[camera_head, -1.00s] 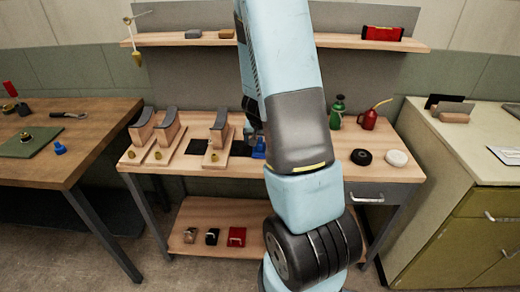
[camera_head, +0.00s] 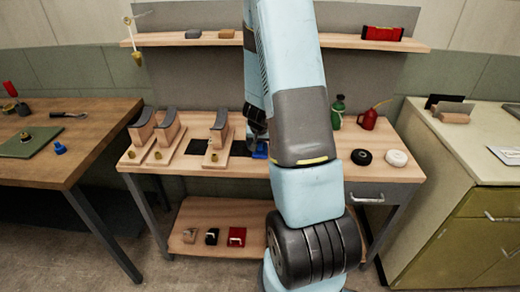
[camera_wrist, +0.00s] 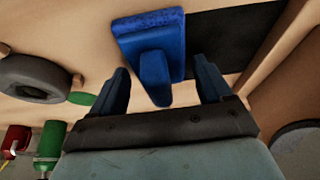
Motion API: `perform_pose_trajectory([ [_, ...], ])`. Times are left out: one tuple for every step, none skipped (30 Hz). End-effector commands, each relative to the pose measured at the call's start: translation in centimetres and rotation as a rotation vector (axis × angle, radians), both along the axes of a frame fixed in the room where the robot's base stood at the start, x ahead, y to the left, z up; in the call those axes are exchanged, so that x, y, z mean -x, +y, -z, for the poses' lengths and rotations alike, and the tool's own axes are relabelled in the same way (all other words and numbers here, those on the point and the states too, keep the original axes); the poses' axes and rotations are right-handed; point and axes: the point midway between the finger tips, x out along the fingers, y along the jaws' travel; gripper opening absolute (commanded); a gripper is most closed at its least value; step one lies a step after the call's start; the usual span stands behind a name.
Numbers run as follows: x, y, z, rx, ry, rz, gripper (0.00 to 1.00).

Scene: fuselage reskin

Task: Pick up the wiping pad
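The wiping pad is most likely the blue block with a raised handle (camera_wrist: 152,35) on the bench top, seen large in the wrist view. In the head view a small part of the blue block (camera_head: 261,152) shows beside my arm. My gripper (camera_wrist: 160,68) is open, with one dark blue finger on each side of the block's handle. Gaps show between the handle and both fingers, so it is not held. In the head view the fingers are mostly hidden behind my arm.
A black patch (camera_wrist: 228,42) lies beside the block. Wooden stands (camera_head: 217,143) are to its left. A black roll (camera_head: 361,157), a green bottle (camera_head: 338,113) and a red oil can (camera_head: 368,120) are to its right. A shelf (camera_head: 280,41) runs above the bench.

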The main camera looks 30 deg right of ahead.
Motion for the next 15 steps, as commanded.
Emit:
perform_pose_trajectory([
  [0.0,0.0,-0.01,0.0,0.0,0.0,0.73],
  [0.0,0.0,-0.01,0.0,0.0,0.0,0.71],
  [0.0,0.0,-0.01,0.0,0.0,0.0,0.67],
  [0.0,0.0,-0.01,0.0,0.0,0.0,0.64],
  [0.0,0.0,-0.01,0.0,0.0,0.0,0.61],
  [0.0,0.0,-0.01,0.0,0.0,0.0,0.57],
  [0.0,0.0,-0.01,0.0,0.0,0.0,0.54],
  [0.0,0.0,-0.01,0.0,0.0,0.0,0.52],
  [0.01,-0.01,-0.01,0.0,0.0,0.0,0.48],
  [0.0,0.0,-0.01,0.0,0.0,0.0,0.45],
  [0.0,0.0,-0.01,0.0,0.0,0.0,0.42],
  [0.01,-0.01,-0.01,0.0,0.0,0.0,0.38],
  [0.01,-0.01,-0.01,0.0,0.0,0.0,0.35],
  [0.01,-0.01,-0.01,0.0,0.0,0.0,0.32],
  [0.0,0.0,-0.01,0.0,0.0,0.0,0.28],
])
